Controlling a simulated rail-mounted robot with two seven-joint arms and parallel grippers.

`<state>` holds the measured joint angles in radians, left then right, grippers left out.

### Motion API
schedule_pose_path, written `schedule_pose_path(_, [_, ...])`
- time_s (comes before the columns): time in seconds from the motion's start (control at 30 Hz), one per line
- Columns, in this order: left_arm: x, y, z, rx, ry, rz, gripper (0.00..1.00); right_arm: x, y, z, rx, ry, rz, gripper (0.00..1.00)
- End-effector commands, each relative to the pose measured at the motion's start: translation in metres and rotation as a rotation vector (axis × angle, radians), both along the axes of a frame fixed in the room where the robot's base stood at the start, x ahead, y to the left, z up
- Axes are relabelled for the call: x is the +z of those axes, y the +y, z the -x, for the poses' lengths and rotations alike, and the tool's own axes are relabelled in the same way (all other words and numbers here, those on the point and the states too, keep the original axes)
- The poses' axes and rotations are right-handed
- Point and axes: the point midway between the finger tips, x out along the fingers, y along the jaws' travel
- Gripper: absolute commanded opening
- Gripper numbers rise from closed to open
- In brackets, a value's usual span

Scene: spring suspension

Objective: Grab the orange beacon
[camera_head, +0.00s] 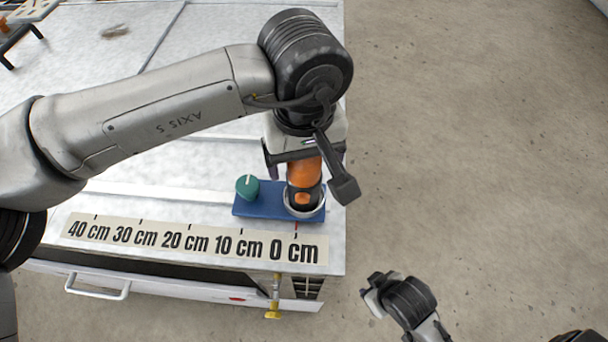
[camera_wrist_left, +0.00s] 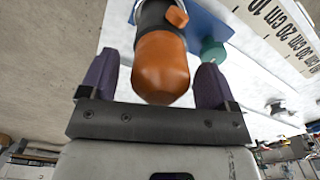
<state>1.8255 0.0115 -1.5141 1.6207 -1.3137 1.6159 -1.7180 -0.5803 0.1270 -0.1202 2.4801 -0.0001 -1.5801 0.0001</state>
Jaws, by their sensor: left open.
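The orange beacon (camera_head: 304,172) stands upright on a blue plate (camera_head: 262,203) near the right edge of the white bench, with a dark lower body inside a pale ring. My left gripper (camera_head: 305,165) is open around the top of the beacon, one finger on each side. In the left wrist view the beacon (camera_wrist_left: 161,68) lies between the two fingers of my left gripper (camera_wrist_left: 154,80), with gaps showing on both sides. My right gripper (camera_head: 376,292) is small and low in the head view, off the bench; its jaw state is unclear.
A teal knob (camera_head: 247,186) sits on the blue plate left of the beacon and also shows in the left wrist view (camera_wrist_left: 213,52). A ruler strip (camera_head: 195,238) runs along the bench's front edge. A yellow fitting (camera_head: 274,295) hangs from that edge. Right of the bench is open floor.

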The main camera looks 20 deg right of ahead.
Motion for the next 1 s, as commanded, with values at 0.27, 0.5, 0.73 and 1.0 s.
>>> schedule_pose_path(0.27, [0.0002,0.0001,-0.0001,0.0,0.0,0.0,0.65,-0.0001,0.001,0.0,-0.002,0.001,-0.004,0.43])
schedule_pose_path(0.5, [0.0004,0.0,-0.0001,0.0,0.0,0.0,0.42,-0.0001,0.0026,0.0,-0.006,0.0,-0.009,0.43])
schedule_pose_path(0.73, [0.0004,0.0,-0.0001,0.0,0.0,0.0,0.2,0.0,0.0031,0.0001,-0.007,0.001,-0.011,0.43])
schedule_pose_path(1.0, [0.0008,0.0,-0.0001,0.0,0.0,0.001,0.11,0.0,0.0027,0.0001,-0.006,0.0,-0.009,0.43])
